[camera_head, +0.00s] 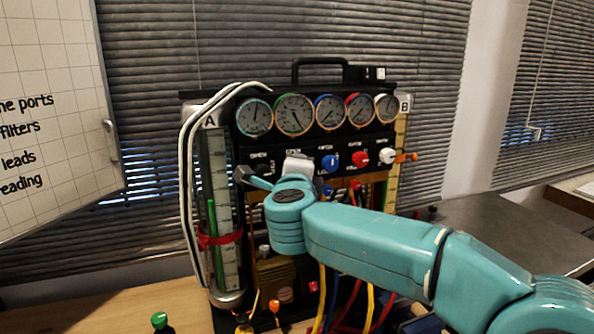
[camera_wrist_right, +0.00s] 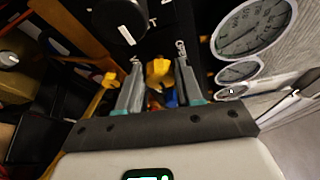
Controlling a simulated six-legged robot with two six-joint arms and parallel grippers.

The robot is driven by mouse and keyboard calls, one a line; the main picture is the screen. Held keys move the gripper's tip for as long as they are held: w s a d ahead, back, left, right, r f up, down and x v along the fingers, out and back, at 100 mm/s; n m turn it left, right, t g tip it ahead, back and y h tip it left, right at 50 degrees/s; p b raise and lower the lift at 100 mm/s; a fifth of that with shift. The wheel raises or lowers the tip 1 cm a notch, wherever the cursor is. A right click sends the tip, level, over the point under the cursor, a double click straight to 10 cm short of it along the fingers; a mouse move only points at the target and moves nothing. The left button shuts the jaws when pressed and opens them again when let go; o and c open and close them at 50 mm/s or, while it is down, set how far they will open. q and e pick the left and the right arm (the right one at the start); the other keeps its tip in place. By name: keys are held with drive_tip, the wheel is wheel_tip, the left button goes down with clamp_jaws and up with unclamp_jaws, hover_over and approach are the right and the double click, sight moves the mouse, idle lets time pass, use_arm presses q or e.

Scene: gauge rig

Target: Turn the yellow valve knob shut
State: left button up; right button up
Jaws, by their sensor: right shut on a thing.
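The yellow valve knob (camera_wrist_right: 158,72) shows in the right wrist view between the two grey fingers of my right gripper (camera_wrist_right: 159,66). The fingers are shut on it from both sides. In the head view my teal right arm reaches in from the right to the black gauge panel (camera_head: 312,142). There the wrist covers the left part of the knob row and hides the yellow knob. My left gripper is in neither view.
A blue knob (camera_head: 330,162), a red knob (camera_head: 360,158) and a white knob (camera_head: 387,156) sit close beside the wrist. Several round gauges line the panel above. Pale hoses (camera_head: 188,150) run down the left side, and coloured leads hang below.

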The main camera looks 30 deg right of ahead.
drive_tip(key=o, duration=1)
drive_tip(key=shift+o, duration=0.2)
drive_tip(key=b+v, duration=0.2)
drive_tip(key=v, duration=1.4)
drive_tip(key=shift+s+r, duration=0.15)
